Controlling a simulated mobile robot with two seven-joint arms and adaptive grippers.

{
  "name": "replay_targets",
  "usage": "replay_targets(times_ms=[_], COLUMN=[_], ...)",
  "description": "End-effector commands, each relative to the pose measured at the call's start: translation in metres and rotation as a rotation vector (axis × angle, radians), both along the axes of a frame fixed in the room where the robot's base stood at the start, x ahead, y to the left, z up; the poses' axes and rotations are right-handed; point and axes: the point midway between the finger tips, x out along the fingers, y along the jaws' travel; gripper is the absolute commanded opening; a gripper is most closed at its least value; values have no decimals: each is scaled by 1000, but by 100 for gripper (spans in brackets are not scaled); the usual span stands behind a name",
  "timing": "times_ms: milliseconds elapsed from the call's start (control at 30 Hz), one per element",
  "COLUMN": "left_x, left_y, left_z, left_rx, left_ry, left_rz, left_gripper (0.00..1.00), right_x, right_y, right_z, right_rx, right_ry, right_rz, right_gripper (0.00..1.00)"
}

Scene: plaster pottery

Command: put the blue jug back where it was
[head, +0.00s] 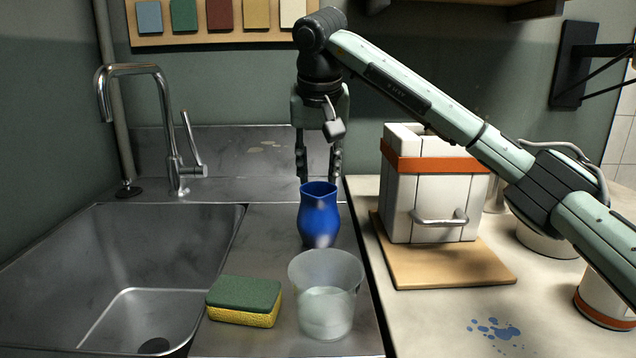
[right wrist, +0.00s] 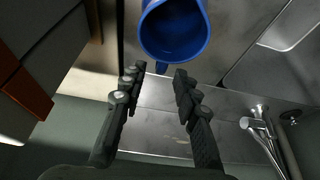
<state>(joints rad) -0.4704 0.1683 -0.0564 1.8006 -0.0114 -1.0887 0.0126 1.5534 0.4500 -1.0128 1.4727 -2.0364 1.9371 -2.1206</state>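The blue jug (head: 318,216) stands upright on the metal drainboard, behind a clear plastic beaker (head: 326,296). My right gripper (head: 319,172) points down just behind and above the jug, its fingers apart with nothing between them. In the right wrist view the jug (right wrist: 174,32) shows its open mouth at the top of the picture, beyond the spread fingertips of the right gripper (right wrist: 158,78). It looks apart from the fingers. My left gripper is in neither view.
A green and yellow sponge (head: 245,301) lies left of the beaker. The sink (head: 150,255) with its faucet (head: 165,125) is at left. A white plaster mould with an orange strap (head: 433,185) stands on a wooden board (head: 440,268) at right, close to the gripper.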

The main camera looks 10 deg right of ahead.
Motion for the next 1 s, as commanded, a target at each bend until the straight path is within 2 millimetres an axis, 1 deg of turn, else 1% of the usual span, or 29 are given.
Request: replay_targets(times_ms=[33, 200, 300, 400, 500, 633, 867, 1000], left_x=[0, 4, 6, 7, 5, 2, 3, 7], left_y=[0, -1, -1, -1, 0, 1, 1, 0], left_z=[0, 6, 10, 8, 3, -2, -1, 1], left_rx=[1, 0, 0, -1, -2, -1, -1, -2], left_ry=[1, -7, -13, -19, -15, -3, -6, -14], left_rz=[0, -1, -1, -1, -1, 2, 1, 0], left_gripper=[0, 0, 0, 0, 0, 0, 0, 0], right_x=[-4, -18, -24, -29, -32, -33, -33, -33], right_y=[1, 4, 5, 6, 6, 7, 7, 7], right_z=[13, 47, 63, 74, 80, 82, 81, 81], right_rx=[0, 0, -1, 0, 0, 0, 0, 1], right_ry=[-5, -4, -3, -2, 0, 1, 1, 0], right_rz=[2, 0, 1, 0, 0, 0, 0, 1], right_gripper=[31, 31, 31, 31, 31, 31, 31, 31])
